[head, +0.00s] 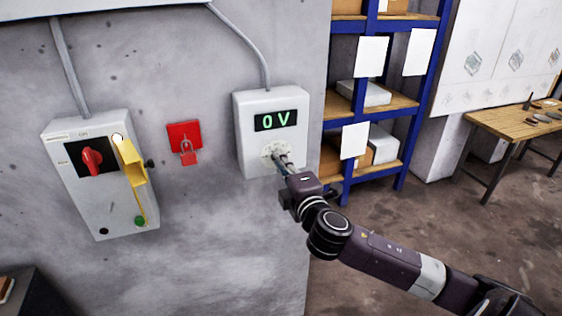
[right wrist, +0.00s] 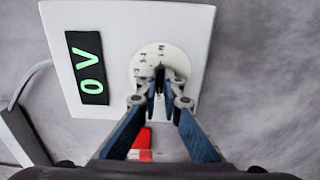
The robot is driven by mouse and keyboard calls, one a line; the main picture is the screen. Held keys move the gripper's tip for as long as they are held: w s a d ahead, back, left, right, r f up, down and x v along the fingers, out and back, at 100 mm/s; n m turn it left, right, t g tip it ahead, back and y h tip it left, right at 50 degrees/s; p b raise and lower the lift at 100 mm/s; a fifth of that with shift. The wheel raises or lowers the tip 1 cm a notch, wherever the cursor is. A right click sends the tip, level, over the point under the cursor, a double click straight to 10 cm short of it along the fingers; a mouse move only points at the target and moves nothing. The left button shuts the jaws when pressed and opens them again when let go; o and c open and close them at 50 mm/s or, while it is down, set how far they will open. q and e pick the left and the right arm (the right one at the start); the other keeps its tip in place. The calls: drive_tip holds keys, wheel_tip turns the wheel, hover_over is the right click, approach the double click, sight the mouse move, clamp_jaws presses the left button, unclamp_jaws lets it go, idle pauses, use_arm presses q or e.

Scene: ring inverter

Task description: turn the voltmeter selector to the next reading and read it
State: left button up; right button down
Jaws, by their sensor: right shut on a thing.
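The voltmeter (head: 243,130) is a white box on the grey wall, with a dark display (head: 276,120) that reads "0 V" in green. The display also shows, turned sideways, in the right wrist view (right wrist: 87,68). Below it is a round pale selector dial (right wrist: 138,66) with small markings, too small to read. My right gripper (head: 279,161) is at the dial from the lower right. In the right wrist view its fingertips (right wrist: 161,84) are shut on the dark selector knob (right wrist: 160,71), which they partly hide. My left gripper is not in view.
To the left, a grey switch box (head: 117,208) carries a red rotary handle (head: 92,160) and a yellow lever (head: 133,163). A red padlock (head: 188,155) hangs between the boxes. Blue shelving (head: 359,70) and a wooden table (head: 520,124) stand to the right.

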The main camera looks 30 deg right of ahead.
drive_tip(key=m, duration=0.8)
drive_tip(key=shift+r+m, duration=0.15)
drive_tip(key=shift+m, duration=0.15)
drive_tip(key=shift+d, duration=0.1)
idle(0.6)
drive_tip(key=c, duration=2.1)
unclamp_jaws()
drive_tip(key=shift+w, duration=0.1)
drive_tip(key=v, duration=1.2)
